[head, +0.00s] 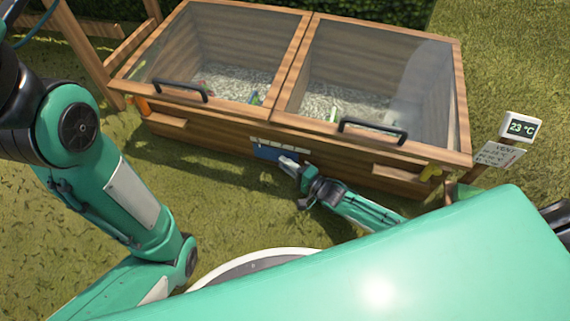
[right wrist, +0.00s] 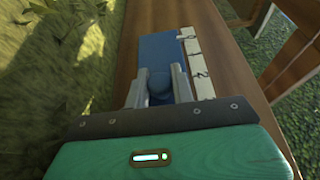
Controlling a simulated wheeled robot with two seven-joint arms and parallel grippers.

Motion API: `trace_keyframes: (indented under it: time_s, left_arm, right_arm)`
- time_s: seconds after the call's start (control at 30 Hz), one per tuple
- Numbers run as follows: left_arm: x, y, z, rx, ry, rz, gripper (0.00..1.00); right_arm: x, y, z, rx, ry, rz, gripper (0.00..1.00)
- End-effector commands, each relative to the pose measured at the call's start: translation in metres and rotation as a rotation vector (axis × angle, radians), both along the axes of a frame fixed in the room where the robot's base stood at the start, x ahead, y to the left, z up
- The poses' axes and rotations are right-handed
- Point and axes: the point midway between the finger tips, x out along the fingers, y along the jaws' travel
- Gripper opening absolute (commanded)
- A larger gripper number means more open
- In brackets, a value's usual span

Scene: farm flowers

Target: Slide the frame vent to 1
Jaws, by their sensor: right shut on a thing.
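The frame vent is a blue slide plate (head: 266,152) on the front wall of a wooden cold frame (head: 225,125). In the right wrist view the blue plate (right wrist: 158,50) has a round blue knob (right wrist: 158,84). A white scale strip (right wrist: 197,62) with black marks runs beside it; one mark looks like a 2, the others are hard to read. The plate's far edge lies near the far end of the strip. My right gripper (head: 285,161) is shut on the knob, its fingers (right wrist: 158,88) on both sides. My left gripper is out of view; only its arm shows.
Two glazed lids with black handles (head: 180,91) (head: 372,131) cover the frame, both down. A display (head: 521,127) reads 23 °C above a vent sign (head: 499,153) at the right. An orange thing (head: 141,106) and a yellow one (head: 430,172) sit at the front corners. Grass lies in front.

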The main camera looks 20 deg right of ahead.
Motion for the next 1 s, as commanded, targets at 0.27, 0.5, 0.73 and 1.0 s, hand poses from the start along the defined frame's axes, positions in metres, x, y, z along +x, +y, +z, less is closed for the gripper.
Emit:
trace_keyframes:
  time_s: [0.27,0.5,0.73,1.0]
  left_arm:
    - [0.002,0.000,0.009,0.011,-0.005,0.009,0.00]
    - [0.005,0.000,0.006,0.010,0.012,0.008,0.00]
    - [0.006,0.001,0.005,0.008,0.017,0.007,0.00]
    - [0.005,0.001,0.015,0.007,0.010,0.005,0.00]
  right_arm:
    - [-0.020,-0.029,0.000,-0.003,0.003,0.000,0.00]
    - [-0.019,-0.028,-0.001,-0.002,0.003,0.000,0.30]
    - [-0.019,-0.028,0.000,-0.001,0.002,0.000,0.44]
    - [-0.029,-0.034,0.001,-0.002,0.006,-0.001,0.44]
